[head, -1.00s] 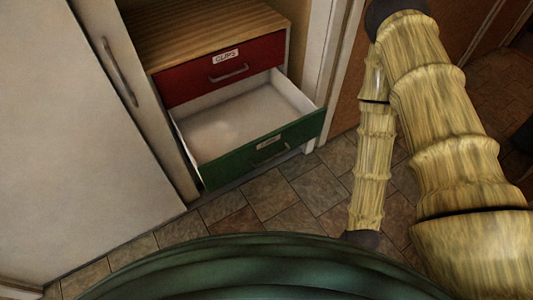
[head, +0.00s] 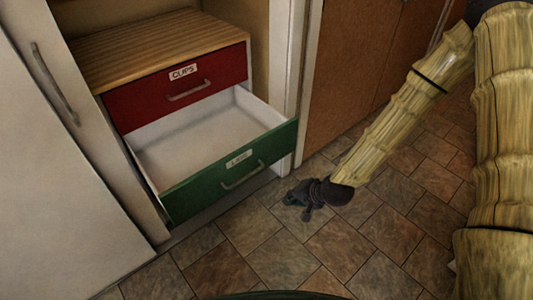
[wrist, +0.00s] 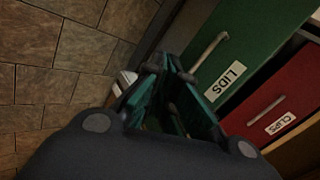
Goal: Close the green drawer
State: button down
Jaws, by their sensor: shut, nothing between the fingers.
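The green drawer (head: 235,170), labelled LIDS, is pulled well out from the cabinet, and its white inside looks empty. It has a metal bar handle on its front. My gripper (head: 293,199) is shut and empty, low over the floor, just right of and in front of the drawer's right end; I see no contact. In the wrist view the drawer front (wrist: 258,42) is tilted, with its handle just beyond the shut fingers (wrist: 168,82).
A white door (head: 55,170) stands at left, brown panels (head: 350,70) at right. The tiled floor (head: 270,250) in front is clear.

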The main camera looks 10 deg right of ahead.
jog(key=w+r+m+t+y+b, duration=0.1)
jog(key=w+r+m+t+b, duration=0.15)
jog(key=w+b, duration=0.45)
jog(key=m+t, duration=0.1)
jog(key=t, duration=0.1)
send_near(262, 141)
jog(key=shift+y, duration=0.4)
jog(key=w+f, duration=0.1)
jog(key=w+a+f, duration=0.1)
jog(key=w+f+b, duration=0.1)
jog(key=shift+w+a+f, duration=0.15)
jog(key=shift+a+f, duration=0.05)
jog(key=shift+a, duration=0.1)
jog(key=shift+w+a, duration=0.5)
jog(key=shift+w, duration=0.3)
jog(key=shift+w, duration=0.15)
